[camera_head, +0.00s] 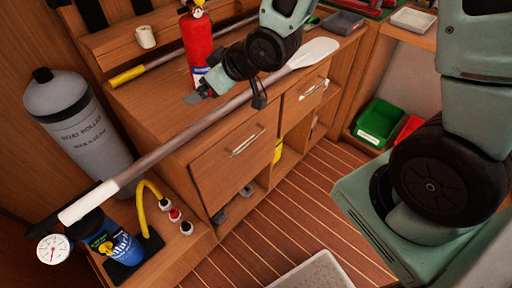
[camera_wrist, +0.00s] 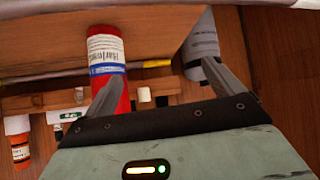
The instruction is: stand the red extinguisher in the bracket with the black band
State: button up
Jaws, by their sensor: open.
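The red extinguisher (camera_head: 198,38) stands upright on the wooden counter, with a gauge at its top and a white and blue label low down. In the wrist view the extinguisher (camera_wrist: 107,48) lies beyond the left finger, which overlaps its edge. My gripper (camera_head: 200,95) is open and empty, low over the counter just in front of the extinguisher; its spread fingers also show in the wrist view (camera_wrist: 165,70). Two black bands (camera_head: 92,14) (camera_head: 141,5) show on the back panel at the upper left. The bracket's full shape is cut off by the picture edge.
A paddle (camera_head: 190,126) lies along the counter's front edge, under my wrist. A grey cylinder (camera_head: 80,120) stands left of the counter.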

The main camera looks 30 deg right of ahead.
jog(key=s+r+g+h, duration=0.1)
jog(key=s+g, duration=0.2)
jog(key=s, duration=0.5)
jog(key=s+a+r+g+h, duration=0.1)
jog(key=s+g+h, duration=0.1)
jog(key=s, duration=0.6)
jog(key=s+a+r+g+h, duration=0.1)
jog(key=s+g, duration=0.2)
jog(key=s, duration=0.6)
jog(key=shift+r+n+g+h, duration=0.3)
jog(key=shift+n, duration=0.1)
jog(key=shift+o, duration=0.5)
jog(key=shift+d, duration=0.1)
